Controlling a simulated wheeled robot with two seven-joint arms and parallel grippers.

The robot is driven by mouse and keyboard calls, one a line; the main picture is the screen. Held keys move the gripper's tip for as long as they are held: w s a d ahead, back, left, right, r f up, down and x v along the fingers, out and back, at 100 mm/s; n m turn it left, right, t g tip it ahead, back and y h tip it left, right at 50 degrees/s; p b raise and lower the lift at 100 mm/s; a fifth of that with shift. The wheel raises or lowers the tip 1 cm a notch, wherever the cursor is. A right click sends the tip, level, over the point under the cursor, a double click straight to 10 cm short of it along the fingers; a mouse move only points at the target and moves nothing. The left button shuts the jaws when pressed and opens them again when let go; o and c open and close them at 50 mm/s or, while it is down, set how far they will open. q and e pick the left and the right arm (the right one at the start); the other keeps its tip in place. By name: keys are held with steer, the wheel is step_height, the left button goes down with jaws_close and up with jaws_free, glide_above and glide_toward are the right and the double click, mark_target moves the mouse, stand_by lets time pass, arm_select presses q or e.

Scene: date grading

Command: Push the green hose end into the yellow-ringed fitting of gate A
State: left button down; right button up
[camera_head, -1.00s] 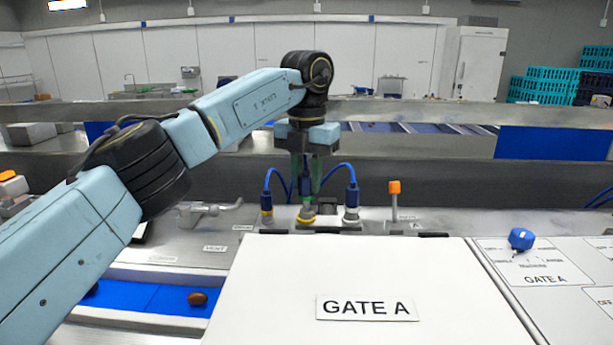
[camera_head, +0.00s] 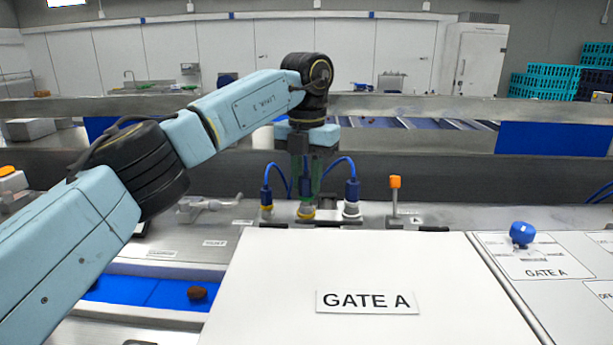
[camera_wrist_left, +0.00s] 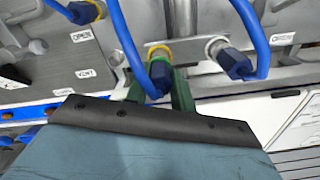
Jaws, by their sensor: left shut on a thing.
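My left gripper (camera_head: 306,190) points down over the middle fitting, which has a yellow ring (camera_head: 306,213). Its green fingers are closed around a blue hose end (camera_wrist_left: 160,75), with a blue hose (camera_wrist_left: 122,35) looping away from it. The yellow ring also shows just beyond the plug in the left wrist view (camera_wrist_left: 160,48). The plug is in line with the ring and close to it or touching; I cannot tell how deep it sits. Any green marking on the hose end is hidden by the green fingers. The GATE A panel (camera_head: 400,265) lies in front. My right gripper is out of view.
A blue plug on a yellow-ringed fitting (camera_head: 266,200) stands to the left, and another on a pale-ringed fitting (camera_head: 352,192) to the right. An orange-topped lever (camera_head: 395,190) stands further right. A blue knob (camera_head: 521,233) sits on the right panel.

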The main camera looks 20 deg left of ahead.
arm_select(q)
steer(key=shift+f, duration=0.5)
stand_by(0.3)
steer(key=c, duration=1.8)
jaws_free()
steer(key=shift+c, duration=0.2)
steer(key=o, duration=1.1)
